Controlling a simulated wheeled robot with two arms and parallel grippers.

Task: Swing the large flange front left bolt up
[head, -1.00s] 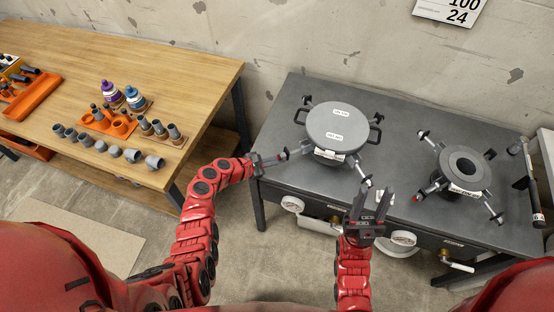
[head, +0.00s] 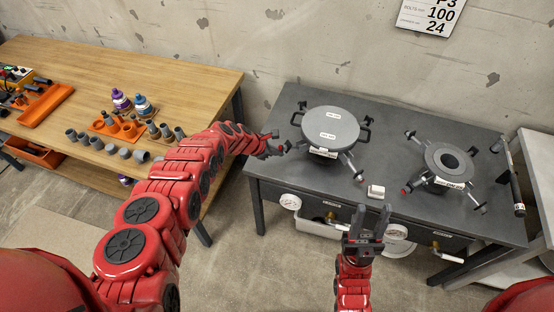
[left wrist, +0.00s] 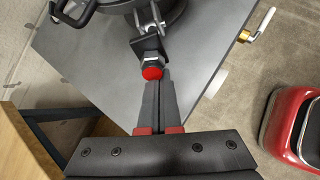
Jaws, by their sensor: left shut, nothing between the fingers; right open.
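The large flange (head: 331,126), with a round grey lid and two side handles, sits at the left of the grey bench. Its front left bolt (head: 288,146) sticks outward, swung down; in the left wrist view its red-tipped end (left wrist: 152,73) lies just beyond the fingertips. My left gripper (head: 276,150) is shut and empty, its fingers (left wrist: 157,88) pointing at the bolt end; whether they touch cannot be told. The front right bolt (head: 358,175) also sticks outward. My right gripper (head: 368,222) is open and empty in front of the bench.
The small flange (head: 449,162) with outspread bolts stands at the right of the bench (head: 400,125). A small white block (head: 376,191) lies near the bench front. Gauges (head: 290,201) and valve handles line the front. A wooden table (head: 190,80) with fittings stands left.

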